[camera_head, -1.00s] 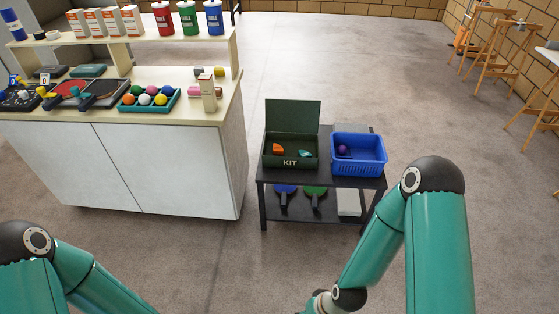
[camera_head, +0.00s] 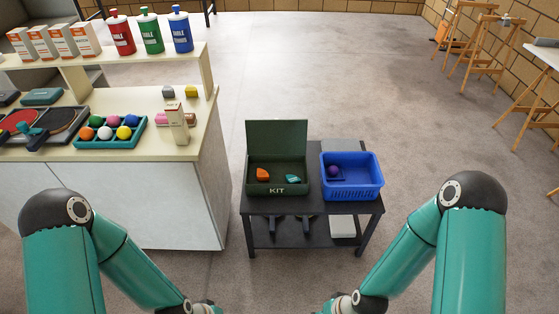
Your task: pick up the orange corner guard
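The orange corner guard (camera_head: 263,174) is a small orange piece inside the open dark green KIT box (camera_head: 277,192), on its left side. A teal piece (camera_head: 295,178) lies to its right in the same box. The box stands on the left of a small black table (camera_head: 317,207), its lid raised at the back. My two arms come in from the lower left and lower right. Both grippers are below the picture's bottom edge, so their fingers are hidden.
A blue basket (camera_head: 351,192) with a purple ball (camera_head: 334,171) stands right of the box. Dark paddles and a white block (camera_head: 342,227) are on the lower shelf. A cream counter (camera_head: 192,148) with a ball tray (camera_head: 110,143) stands left.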

